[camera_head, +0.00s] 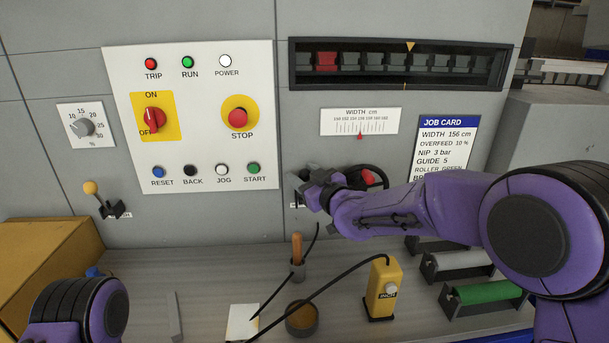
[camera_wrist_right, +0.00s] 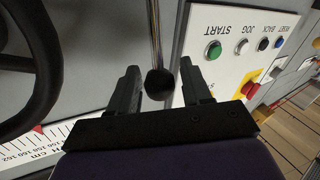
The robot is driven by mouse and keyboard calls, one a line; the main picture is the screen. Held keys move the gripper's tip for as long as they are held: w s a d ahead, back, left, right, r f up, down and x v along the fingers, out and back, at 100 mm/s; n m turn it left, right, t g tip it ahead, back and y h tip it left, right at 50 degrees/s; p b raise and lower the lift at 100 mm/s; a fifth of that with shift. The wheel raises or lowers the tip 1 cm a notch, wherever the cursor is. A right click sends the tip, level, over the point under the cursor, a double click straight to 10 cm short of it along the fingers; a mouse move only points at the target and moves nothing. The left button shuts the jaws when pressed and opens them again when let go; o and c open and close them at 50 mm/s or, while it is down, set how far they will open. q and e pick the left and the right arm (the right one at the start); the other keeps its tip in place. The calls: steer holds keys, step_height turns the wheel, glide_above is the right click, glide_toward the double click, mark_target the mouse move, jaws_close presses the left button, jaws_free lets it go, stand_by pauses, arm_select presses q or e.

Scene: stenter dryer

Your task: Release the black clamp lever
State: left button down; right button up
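The clamp lever shows in the right wrist view as a black ball knob (camera_wrist_right: 159,84) on a thin metal rod. My right gripper (camera_wrist_right: 158,76) is open there, with one black finger on each side of the knob. Gaps show on both sides, so the fingers do not appear to touch it. In the head view my right gripper (camera_head: 305,188) is at the panel, just left of the black handwheel with a red centre (camera_head: 369,177), and covers most of the lever. My left gripper is out of view; only part of my left arm shows at the bottom left.
The black handwheel rim (camera_wrist_right: 45,70) is close beside the gripper. The white control panel (camera_head: 205,135) with buttons is to the left. Below, the bench holds a wooden-handled tool (camera_head: 297,250), a yellow INCH pendant (camera_head: 384,285) with a black cable, and rollers (camera_head: 485,292).

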jaws_close()
steer(key=shift+s+f, duration=0.2)
steer(key=shift+f, duration=0.05)
steer(key=shift+s+f+b, duration=0.25)
steer(key=shift+f+b, duration=0.05)
steer(key=shift+b, duration=0.2)
steer(key=shift+s+f+b, duration=0.75)
steer(key=shift+s+b, duration=0.1)
steer(key=shift+s, duration=0.15)
steer(key=shift+s+f+b, duration=0.75)
steer(key=shift+s+b, duration=0.1)
steer(key=shift+s, duration=0.1)
